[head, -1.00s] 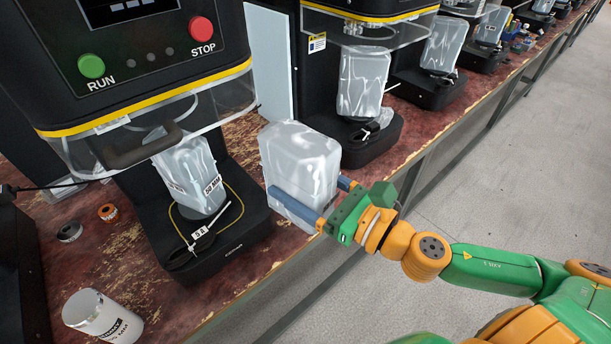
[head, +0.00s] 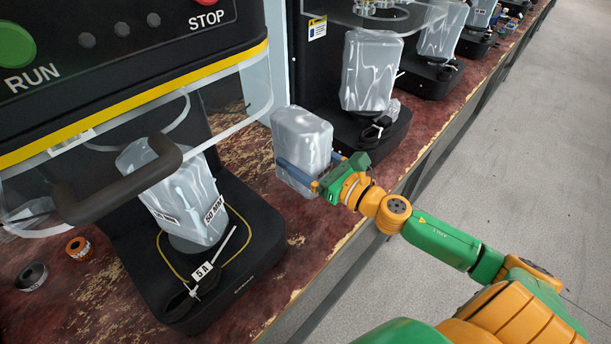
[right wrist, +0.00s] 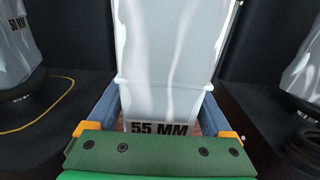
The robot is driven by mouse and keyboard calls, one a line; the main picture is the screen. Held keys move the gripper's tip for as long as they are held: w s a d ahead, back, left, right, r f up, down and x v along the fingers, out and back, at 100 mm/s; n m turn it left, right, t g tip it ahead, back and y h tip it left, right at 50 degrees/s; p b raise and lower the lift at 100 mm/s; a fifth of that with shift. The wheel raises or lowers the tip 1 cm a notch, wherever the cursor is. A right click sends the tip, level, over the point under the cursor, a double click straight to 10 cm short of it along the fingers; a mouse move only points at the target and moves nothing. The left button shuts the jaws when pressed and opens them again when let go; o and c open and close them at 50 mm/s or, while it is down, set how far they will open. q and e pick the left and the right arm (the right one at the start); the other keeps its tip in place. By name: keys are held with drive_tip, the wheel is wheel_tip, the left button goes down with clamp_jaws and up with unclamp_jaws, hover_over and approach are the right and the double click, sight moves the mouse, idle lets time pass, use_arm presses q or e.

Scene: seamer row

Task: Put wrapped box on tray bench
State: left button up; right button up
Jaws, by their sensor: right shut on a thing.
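A tall wrapped box (head: 302,138), in pale shiny plastic, is between the blue fingers of my right gripper (head: 318,174). The gripper is shut on it. In the right wrist view the box (right wrist: 172,55) stands between both fingers (right wrist: 160,112), with a "55 MM" label low on its near side. The box is upright, between two seamers at the bench's front edge. I cannot tell whether its bottom touches the bench (head: 262,184). I cannot identify a separate tray bench in these views. My left gripper does not show.
A near seamer holds a wrapped box marked "50 MM" (head: 187,200) behind a clear guard with a dark handle (head: 120,185). Another wrapped box (head: 370,70) stands on the seamer behind. Orange and grey rolls (head: 79,248) lie at left. Clear grey floor (head: 470,140) lies to the right.

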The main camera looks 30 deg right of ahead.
drive_tip(key=f, duration=0.1)
drive_tip(key=w+d+f+b, duration=0.1)
drive_tip(key=w+d+f, duration=0.1)
drive_tip(key=shift+f, duration=0.3)
wheel_tip(320, 180, down, 3)
drive_tip(key=shift+w+d+f+b, duration=0.1)
drive_tip(key=shift+b, duration=0.85)
drive_tip(key=shift+f, duration=0.15)
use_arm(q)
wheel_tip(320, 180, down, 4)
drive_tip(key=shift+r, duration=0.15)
